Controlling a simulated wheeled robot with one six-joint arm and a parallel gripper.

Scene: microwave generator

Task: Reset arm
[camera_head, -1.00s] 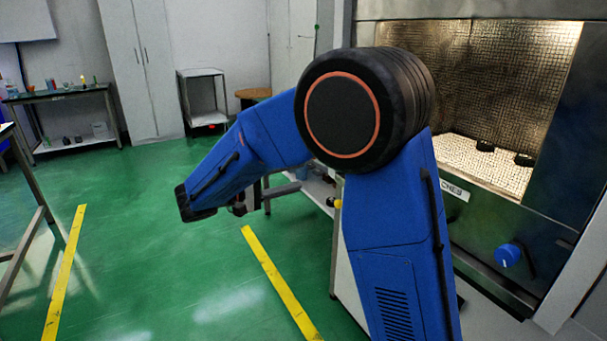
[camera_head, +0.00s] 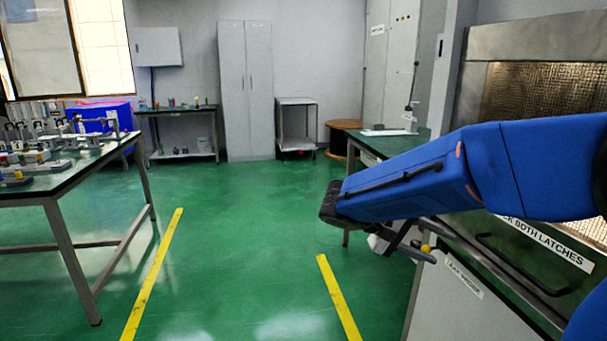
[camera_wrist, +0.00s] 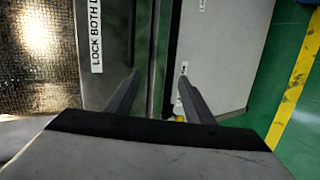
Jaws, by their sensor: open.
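My blue arm reaches in from the right edge of the head view, bent down at its dark wrist. My gripper (camera_head: 405,248) is partly hidden below the forearm, beside the front of the microwave generator (camera_head: 535,95). In the wrist view my gripper (camera_wrist: 160,75) has its two dark fingers apart, with nothing between them. Beyond them are the generator's dark edge and a white cabinet side. The generator's lit mesh-lined chamber (camera_wrist: 35,55) shows at the left of the wrist view, next to a "LOCK BOTH" label (camera_wrist: 96,38).
A bench with equipment (camera_head: 75,165) stands at the left. A dark-topped table (camera_head: 385,145) stands behind my forearm. Yellow floor lines (camera_head: 155,275) mark the green floor, which is clear between the bench and the generator. A tall grey cabinet (camera_head: 246,90) is at the back.

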